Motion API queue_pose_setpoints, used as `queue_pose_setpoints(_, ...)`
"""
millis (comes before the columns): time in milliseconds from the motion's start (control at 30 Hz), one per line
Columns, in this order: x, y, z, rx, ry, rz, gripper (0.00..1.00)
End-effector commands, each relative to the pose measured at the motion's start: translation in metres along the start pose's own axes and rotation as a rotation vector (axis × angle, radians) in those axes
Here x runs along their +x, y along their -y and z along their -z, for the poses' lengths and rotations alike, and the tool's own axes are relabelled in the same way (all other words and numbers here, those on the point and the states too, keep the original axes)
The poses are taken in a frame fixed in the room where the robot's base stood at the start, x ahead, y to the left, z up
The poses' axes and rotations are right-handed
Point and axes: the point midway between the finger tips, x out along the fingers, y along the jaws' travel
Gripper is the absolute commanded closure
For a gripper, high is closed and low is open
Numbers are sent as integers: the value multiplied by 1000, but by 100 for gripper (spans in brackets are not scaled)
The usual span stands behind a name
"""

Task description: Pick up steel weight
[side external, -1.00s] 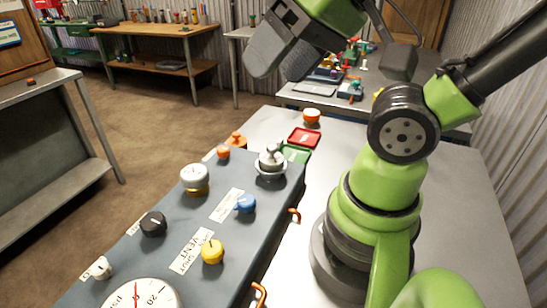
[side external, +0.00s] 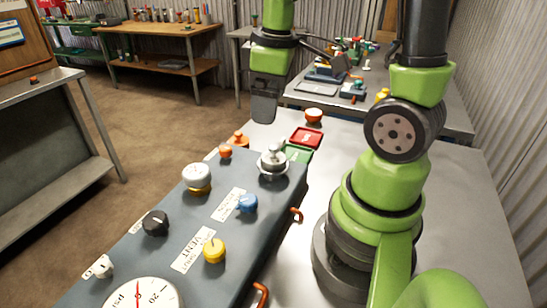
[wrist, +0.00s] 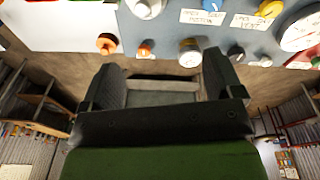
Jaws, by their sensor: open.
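The steel weight (side external: 273,159) is a shiny silver piece with a small knob on top. It stands upright at the far end of the blue-grey panel, seemingly in a round seat or dish. In the wrist view a silver shape, likely this weight (wrist: 146,8), is cut off by the top edge. My gripper (side external: 264,112) points down, above and beyond the panel's far end, apart from the weight. In the wrist view my gripper (wrist: 160,65) has its two fingers wide apart with nothing between them.
The panel (side external: 130,250) carries an orange knob (side external: 225,151), a white-topped knob (side external: 197,177), a blue knob (side external: 247,203), a yellow knob (side external: 214,250) and a dial (side external: 138,296). A red tray (side external: 306,138), a green tray (side external: 297,153) and an orange bowl (side external: 314,115) lie beyond.

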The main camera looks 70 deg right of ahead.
Motion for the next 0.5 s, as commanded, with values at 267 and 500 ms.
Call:
queue_pose_setpoints(267,37,-20,-10,-154,114,51,14)
queue_pose_setpoints(500,70,-19,-14,-157,117,54,14)
